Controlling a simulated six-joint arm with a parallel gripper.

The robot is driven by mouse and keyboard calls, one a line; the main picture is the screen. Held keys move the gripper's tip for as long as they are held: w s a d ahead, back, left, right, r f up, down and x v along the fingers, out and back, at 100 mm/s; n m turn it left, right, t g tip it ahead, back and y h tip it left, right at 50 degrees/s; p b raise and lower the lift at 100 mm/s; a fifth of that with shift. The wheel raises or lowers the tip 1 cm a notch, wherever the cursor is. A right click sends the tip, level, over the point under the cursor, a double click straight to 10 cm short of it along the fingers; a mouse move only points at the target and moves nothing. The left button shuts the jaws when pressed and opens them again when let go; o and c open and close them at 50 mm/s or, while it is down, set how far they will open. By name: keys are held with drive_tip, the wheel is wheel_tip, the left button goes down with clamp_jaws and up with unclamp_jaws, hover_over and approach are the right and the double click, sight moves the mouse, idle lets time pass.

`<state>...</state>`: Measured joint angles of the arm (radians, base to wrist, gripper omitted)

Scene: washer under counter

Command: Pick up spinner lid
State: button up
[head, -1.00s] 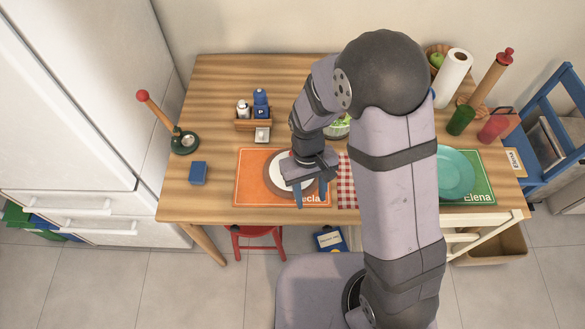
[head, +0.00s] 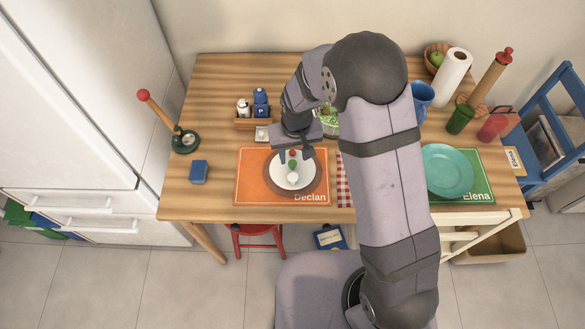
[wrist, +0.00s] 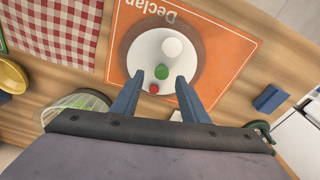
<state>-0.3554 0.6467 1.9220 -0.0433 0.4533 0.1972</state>
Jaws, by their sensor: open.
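A round bowl-like container with green contents (head: 331,121), seemingly the salad spinner, stands behind the orange placemat, partly hidden by my arm. It also shows at the lower left of the wrist view (wrist: 82,100), its near side cut off by my gripper. I cannot tell whether a separate lid is on it. My gripper (head: 294,154) is open and empty, with its fingers pointing down over the back part of a white plate (head: 279,177). In the wrist view its fingertips (wrist: 159,76) frame small green and red items on that plate from above.
The plate sits on an orange placemat (head: 250,190) and carries a white ball (head: 293,178). A condiment caddy (head: 253,123), blue box (head: 199,171) and green stand (head: 184,142) are at left. A teal plate (head: 448,171) and blue cup (head: 422,97) are at right.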

sight(292, 162)
drive_tip(key=shift+w+a+f+p, duration=0.15)
drive_tip(key=shift+f+p, duration=0.4)
drive_tip(key=shift+f, duration=0.75)
drive_tip(key=shift+w+a+f+p, duration=0.1)
drive_tip(key=shift+f+p, duration=0.4)
drive_tip(key=shift+f, duration=0.8)
clamp_jaws()
